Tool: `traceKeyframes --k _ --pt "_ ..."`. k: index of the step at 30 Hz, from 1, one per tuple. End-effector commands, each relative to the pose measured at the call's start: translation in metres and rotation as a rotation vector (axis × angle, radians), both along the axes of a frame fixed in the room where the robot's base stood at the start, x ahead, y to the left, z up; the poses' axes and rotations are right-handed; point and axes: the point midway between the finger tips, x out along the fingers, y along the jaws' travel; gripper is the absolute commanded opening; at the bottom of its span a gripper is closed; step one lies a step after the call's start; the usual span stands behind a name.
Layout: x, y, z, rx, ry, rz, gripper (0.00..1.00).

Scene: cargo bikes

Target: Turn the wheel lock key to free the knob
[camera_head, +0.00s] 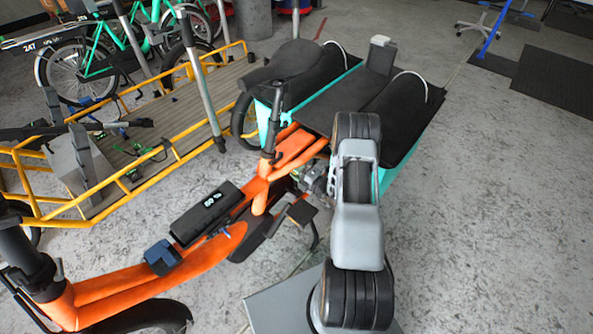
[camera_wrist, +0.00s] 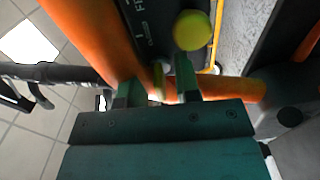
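In the wrist view, my gripper (camera_wrist: 160,86) has two teal fingers standing apart with a gap between them. A thin yellow-green piece (camera_wrist: 158,78), which looks like the key, shows edge-on in this gap. I see space beside it, and cannot tell whether either finger touches it. A round yellow-green knob (camera_wrist: 192,30) is just beyond the right fingertip, in front of a dark case with white lettering (camera_wrist: 150,22). In the head view, my arm hides the fingers, and I cannot make out the key or knob.
The orange bike frame (camera_head: 185,268) carries a black battery (camera_head: 205,213); orange tubes (camera_wrist: 92,35) pass close to my fingers. A yellow-railed cargo bed (camera_head: 150,135) stands left, and a black-and-teal cargo bike (camera_head: 345,105) behind. Bare concrete floor (camera_head: 490,220) is open at right.

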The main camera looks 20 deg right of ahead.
Motion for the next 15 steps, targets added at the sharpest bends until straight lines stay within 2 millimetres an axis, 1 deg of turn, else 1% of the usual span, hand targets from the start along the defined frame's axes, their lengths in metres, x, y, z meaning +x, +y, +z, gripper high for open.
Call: traceKeyframes --k 7,10,13,15 --pt "0.0 0.0 0.0 -0.001 -0.002 0.0 0.34" --pt "-0.003 -0.002 0.001 -0.002 -0.001 -0.001 0.34" --pt "-0.013 -0.007 0.001 -0.001 0.001 -0.002 0.34" --pt "-0.024 -0.012 0.002 0.0 0.0 -0.004 0.34"
